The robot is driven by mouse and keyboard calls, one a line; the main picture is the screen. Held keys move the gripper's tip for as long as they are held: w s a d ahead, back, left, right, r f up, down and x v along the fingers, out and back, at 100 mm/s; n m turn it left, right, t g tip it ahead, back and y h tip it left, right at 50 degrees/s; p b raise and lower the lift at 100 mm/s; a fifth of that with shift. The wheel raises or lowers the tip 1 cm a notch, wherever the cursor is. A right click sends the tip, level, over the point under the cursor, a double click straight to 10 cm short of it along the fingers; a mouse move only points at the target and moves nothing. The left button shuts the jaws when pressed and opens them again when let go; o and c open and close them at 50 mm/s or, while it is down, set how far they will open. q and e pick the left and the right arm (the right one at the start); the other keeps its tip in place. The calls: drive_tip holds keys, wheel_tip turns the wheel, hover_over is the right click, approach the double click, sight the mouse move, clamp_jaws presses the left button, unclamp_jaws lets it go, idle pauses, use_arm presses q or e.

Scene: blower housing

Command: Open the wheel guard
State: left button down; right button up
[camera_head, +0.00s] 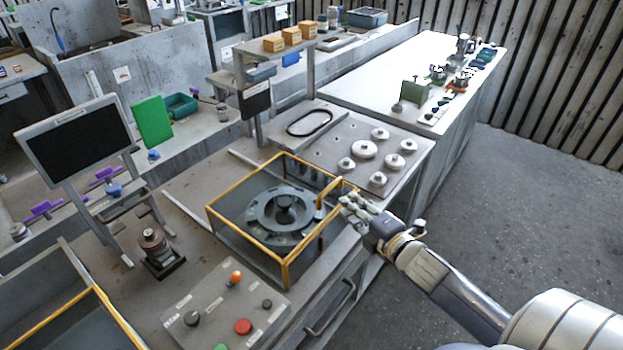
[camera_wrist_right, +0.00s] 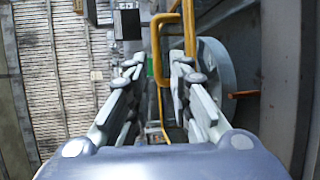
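The wheel guard (camera_head: 285,272) is a box with yellow edges and see-through dark sides around a grey wheel (camera_head: 262,222) with a dark hub. It looks closed, but I cannot be sure. A yellow handle (camera_head: 322,194) stands at its right side. In the right wrist view the bent yellow handle (camera_wrist_right: 157,45) shows just beyond the fingertips, and part of a grey round body (camera_wrist_right: 215,75) is to its right. My right gripper (camera_head: 358,209) is at the guard's right edge, close to the handle. Its fingers (camera_wrist_right: 157,78) are apart with nothing clearly held. My left gripper is out of view.
A control panel (camera_head: 205,318) with coloured buttons lies in front of the guard. A plate with several white knobs (camera_head: 364,149) is behind it to the right. A monitor (camera_head: 78,140) stands on the left. Open floor (camera_head: 540,200) lies to the right.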

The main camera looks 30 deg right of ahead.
sight(331, 185)
drive_tip(key=w, duration=0.3)
drive_tip(key=w+p, duration=0.1)
drive_tip(key=w, duration=0.1)
drive_tip(key=w+f+p, duration=0.1)
drive_tip(key=w, duration=0.2)
drive_tip(key=shift+w+d, duration=0.1)
drive_tip(key=shift+w, duration=0.25)
drive_tip(key=shift+w+f+p, duration=0.2)
drive_tip(key=shift+w+p, duration=0.15)
drive_tip(key=shift+w, duration=0.5)
drive_tip(key=shift+c, duration=0.6)
clamp_jaws()
